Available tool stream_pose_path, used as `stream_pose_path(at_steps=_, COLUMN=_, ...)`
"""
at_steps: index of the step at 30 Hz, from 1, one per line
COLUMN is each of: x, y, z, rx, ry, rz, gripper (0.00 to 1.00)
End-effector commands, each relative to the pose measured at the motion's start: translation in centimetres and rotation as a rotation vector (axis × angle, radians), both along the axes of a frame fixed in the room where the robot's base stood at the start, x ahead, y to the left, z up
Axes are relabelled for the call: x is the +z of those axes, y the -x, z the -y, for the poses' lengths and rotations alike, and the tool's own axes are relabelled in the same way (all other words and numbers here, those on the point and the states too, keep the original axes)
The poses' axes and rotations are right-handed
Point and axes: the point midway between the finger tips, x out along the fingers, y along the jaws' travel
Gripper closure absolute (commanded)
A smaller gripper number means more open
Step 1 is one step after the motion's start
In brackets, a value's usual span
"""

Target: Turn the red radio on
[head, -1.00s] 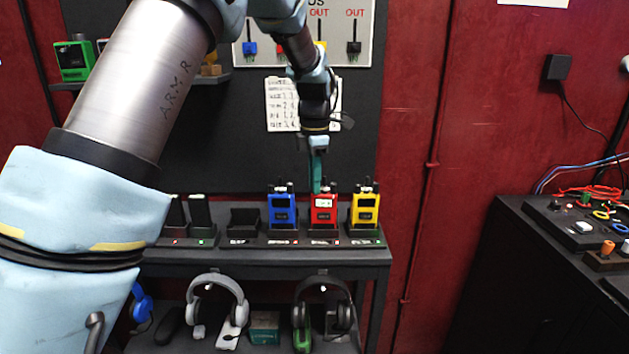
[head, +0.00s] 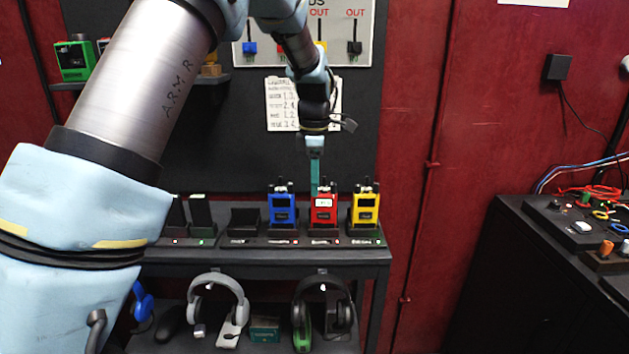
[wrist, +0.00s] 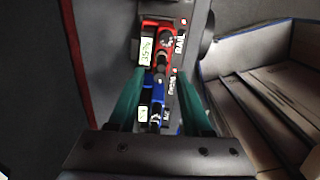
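The red radio (head: 323,210) stands upright in the charging row on the shelf, between the blue radio (head: 282,211) and the yellow radio (head: 365,209). It has a pale patch on its front; the blue and yellow ones look dark there. My gripper (head: 315,190) points down at the top left of the red radio; the head view cannot show whether they touch. In the wrist view my gripper (wrist: 160,73) is open, its teal fingers apart with nothing gripped. The blue radio (wrist: 156,105) shows between the fingers and the red radio (wrist: 168,45) beyond the tips.
Two dark handsets (head: 200,212) and an empty dark cradle (head: 244,221) are to the left in the row. Headphones (head: 218,300) sit on the lower shelf. A wall panel (head: 370,30) is behind my arm. A bench (head: 560,235) with cables stands at right.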

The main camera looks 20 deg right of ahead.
Motion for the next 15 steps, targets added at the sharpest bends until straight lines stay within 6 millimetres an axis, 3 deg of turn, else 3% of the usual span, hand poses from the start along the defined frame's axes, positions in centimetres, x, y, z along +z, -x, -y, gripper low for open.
stream_pose_path(at_steps=8, x=0.2, y=0.0, z=0.0, rx=0.0, ry=0.0, rz=0.001, gripper=0.5)
stream_pose_path(at_steps=15, x=3.3, y=0.0, z=0.0, rx=0.0, ry=0.004, rz=0.004, gripper=0.5)
